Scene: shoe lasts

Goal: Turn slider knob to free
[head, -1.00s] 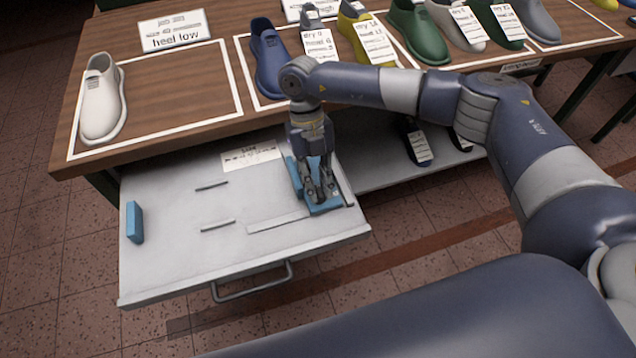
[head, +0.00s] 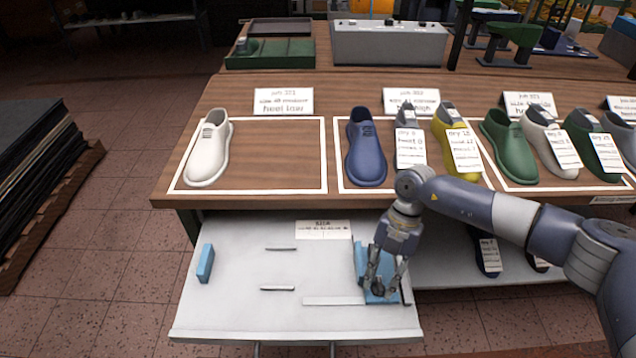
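A pale drawer-like tray (head: 230,310) juts out below the table front, with slots and a printed label (head: 323,229). A blue slider piece (head: 361,258) is at its right side, beside a straight pale strip (head: 333,301). My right gripper (head: 380,285) points down onto the blue piece, its fingertips at or just above its top. The fingers hide any knob there, and I cannot tell whether they are closed on one. A second blue block (head: 205,263) stands at the tray's left. My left gripper is not in view.
The wooden table (head: 262,90) carries a white last (head: 208,150), a blue last (head: 366,148) and several tagged lasts inside white outlines. Labelled lasts sit on a lower shelf (head: 450,272) right of the tray. The tray's left half is mostly clear.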

